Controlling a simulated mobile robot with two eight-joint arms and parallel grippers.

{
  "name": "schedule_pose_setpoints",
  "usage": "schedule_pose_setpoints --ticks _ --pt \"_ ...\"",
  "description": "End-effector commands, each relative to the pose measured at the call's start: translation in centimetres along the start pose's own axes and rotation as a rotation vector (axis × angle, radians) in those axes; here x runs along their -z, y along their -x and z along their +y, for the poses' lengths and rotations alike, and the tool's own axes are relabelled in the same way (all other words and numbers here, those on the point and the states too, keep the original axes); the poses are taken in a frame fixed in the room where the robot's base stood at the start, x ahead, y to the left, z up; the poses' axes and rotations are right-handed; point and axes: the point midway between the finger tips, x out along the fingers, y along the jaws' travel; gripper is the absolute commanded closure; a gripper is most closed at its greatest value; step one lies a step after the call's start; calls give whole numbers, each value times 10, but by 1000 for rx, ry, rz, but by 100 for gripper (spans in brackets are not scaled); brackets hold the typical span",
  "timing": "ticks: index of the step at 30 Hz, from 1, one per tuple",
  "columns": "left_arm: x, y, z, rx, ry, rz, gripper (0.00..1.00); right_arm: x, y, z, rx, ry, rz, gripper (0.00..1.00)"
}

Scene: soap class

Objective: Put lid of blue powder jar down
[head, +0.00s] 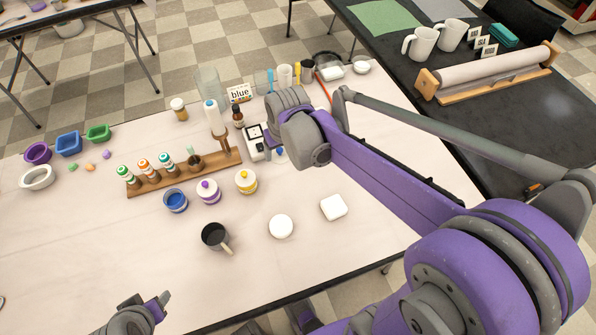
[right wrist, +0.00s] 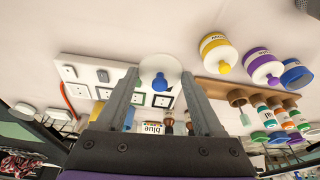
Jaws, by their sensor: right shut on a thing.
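The lid of the blue powder jar, a white disc with a blue knob (right wrist: 160,80), is between the fingers of my right gripper (right wrist: 160,74) in the right wrist view. In the head view only part of the lid (head: 280,155) shows below the right wrist, above the table near a white device. The blue powder jar (head: 175,202) stands uncovered on the table, blue powder visible inside; it also shows at the right wrist view's right edge (right wrist: 296,74). My left gripper (head: 160,300) is at the bottom left of the head view, away from the jars; its jaw opening is unclear.
Lidded purple (head: 208,193) and yellow (head: 246,182) jars stand right of the blue jar. A wooden rack (head: 150,185) with bottles is behind them. A dark mug (head: 214,237), a round white soap (head: 281,227) and a squarish one (head: 333,207) lie forward. The table's front left is clear.

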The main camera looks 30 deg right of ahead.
Motion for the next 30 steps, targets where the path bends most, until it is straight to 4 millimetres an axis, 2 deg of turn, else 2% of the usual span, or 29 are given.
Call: schedule_pose_setpoints --ticks 5,12,17,24,30 --pt "-1 -2 0 0 0 -1 50 -4 -7 5 -3 -11 0 82" --pt "-6 -9 0 0 0 -3 50 -15 -49 5 -3 -11 0 82" --pt "-7 -11 0 0 0 -4 50 -19 -63 5 -3 -11 0 82" --pt "-10 -16 0 0 0 -6 50 -28 -94 4 -3 -11 0 82" --pt "-10 -16 0 0 0 -6 50 -29 -98 4 -3 -11 0 82"
